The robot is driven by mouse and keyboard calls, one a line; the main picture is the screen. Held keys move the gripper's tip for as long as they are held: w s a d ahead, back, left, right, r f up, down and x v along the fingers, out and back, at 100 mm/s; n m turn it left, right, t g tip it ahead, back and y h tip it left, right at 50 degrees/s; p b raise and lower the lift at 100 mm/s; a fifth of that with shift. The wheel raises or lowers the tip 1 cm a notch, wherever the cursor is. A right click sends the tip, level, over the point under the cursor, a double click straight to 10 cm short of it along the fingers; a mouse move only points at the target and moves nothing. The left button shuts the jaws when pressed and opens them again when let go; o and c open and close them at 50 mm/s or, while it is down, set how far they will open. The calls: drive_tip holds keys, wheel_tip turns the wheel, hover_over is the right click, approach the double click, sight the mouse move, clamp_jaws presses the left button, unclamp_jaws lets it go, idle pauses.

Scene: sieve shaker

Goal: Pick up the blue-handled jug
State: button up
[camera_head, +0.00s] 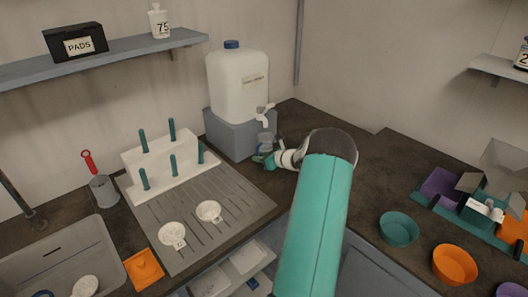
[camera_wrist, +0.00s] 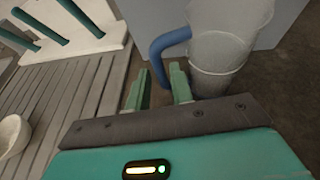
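The jug (camera_wrist: 222,50) is a clear grey vessel with a blue handle (camera_wrist: 168,41) on its left side in the wrist view. In the head view the jug (camera_head: 266,141) stands in front of the grey block under the water container, partly hidden by my gripper (camera_head: 267,160). In the wrist view my gripper (camera_wrist: 159,84) is open, its two green fingers apart with nothing between them. The handle lies just beyond the fingertips; the right finger is close to the jug's wall. I cannot tell whether they touch.
A white water container (camera_head: 238,85) with a tap stands behind the jug. A drying rack with teal pegs (camera_head: 160,160) and a grooved drainboard (camera_head: 225,193) lie to the left. A red-handled pot (camera_head: 104,190) is farther left. Teal (camera_head: 399,230) and orange (camera_head: 455,264) bowls sit right.

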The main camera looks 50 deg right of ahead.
drive_tip(key=x, duration=0.4)
clamp_jaws()
drive_tip(key=shift+r, duration=0.15)
